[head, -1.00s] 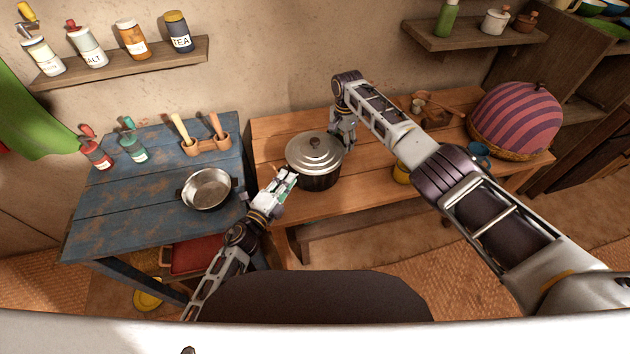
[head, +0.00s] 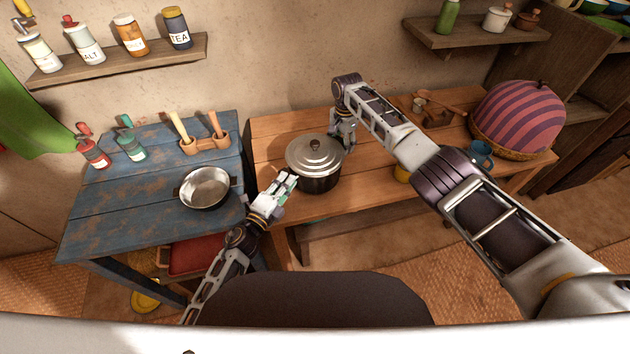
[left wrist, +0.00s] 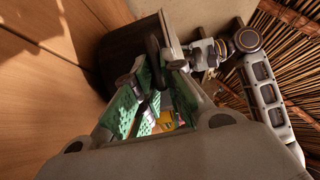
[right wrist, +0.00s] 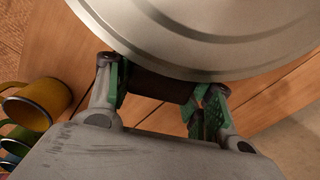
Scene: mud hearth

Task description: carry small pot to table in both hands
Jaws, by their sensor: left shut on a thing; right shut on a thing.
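The small pot (head: 318,184) is dark with a silver lid (head: 314,155) and a dark knob. In the head view it is upright at the left end of the wooden table (head: 270,135); I cannot tell if its base touches the wood. My left gripper (head: 290,183) is shut on the pot's near-left side, by a dark handle (left wrist: 154,62) in the left wrist view. My right gripper (head: 340,146) is shut on the far-right side, where the lid rim (right wrist: 200,66) shows in the right wrist view.
A blue table (head: 120,210) on the left holds an open metal pan (head: 205,187), bottles and a utensil holder (head: 203,143). A striped dome cover (head: 518,120) and a blue mug (head: 481,154) stand at the wooden table's right. A yellow mug (right wrist: 42,98) is near my right gripper.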

